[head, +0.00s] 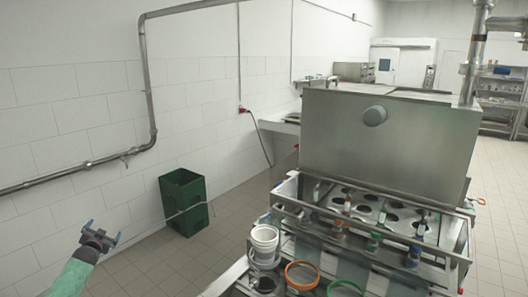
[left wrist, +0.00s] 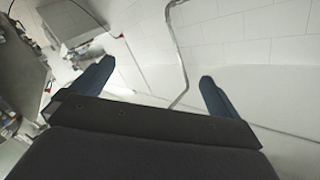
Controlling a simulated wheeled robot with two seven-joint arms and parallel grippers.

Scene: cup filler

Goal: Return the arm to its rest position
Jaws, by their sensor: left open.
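My left gripper (head: 103,233) is at the lower left of the head view, at the end of a green-sleeved arm. It is in free air in front of the tiled wall, well left of the machine. In the left wrist view the two blue fingers (left wrist: 154,92) stand wide apart with nothing between them. My right gripper does not show in either view.
The steel cup filler (head: 388,143) stands at the right, with a stack of white cups (head: 265,240) and an orange ring (head: 301,275) at its near left. A green crate (head: 184,203) stands by the wall. Open floor lies between the crate and the machine.

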